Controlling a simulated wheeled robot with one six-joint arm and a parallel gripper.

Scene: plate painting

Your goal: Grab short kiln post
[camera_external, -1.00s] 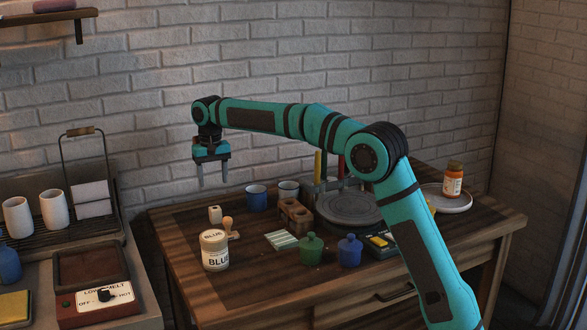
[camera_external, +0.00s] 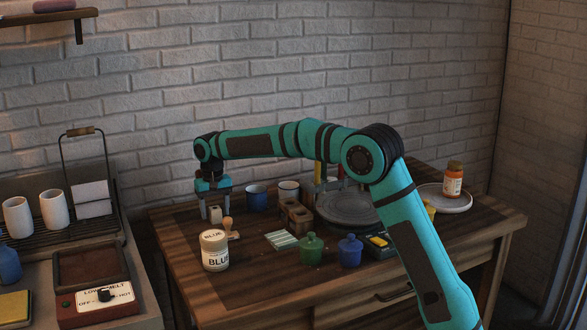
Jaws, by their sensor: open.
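The short kiln post (camera_external: 215,215) looks like a small pale block with a dark hole in its side. It stands upright on the wooden table, toward the back left. My gripper (camera_external: 216,208) points down over it, open, with one finger on each side of the block. The fingertips are low, close to the table. I cannot tell whether either finger touches the block.
A blue mug (camera_external: 256,198) and a wooden rack (camera_external: 294,215) are to the right. Green (camera_external: 311,248) and blue (camera_external: 350,250) bottles stand nearer the front.

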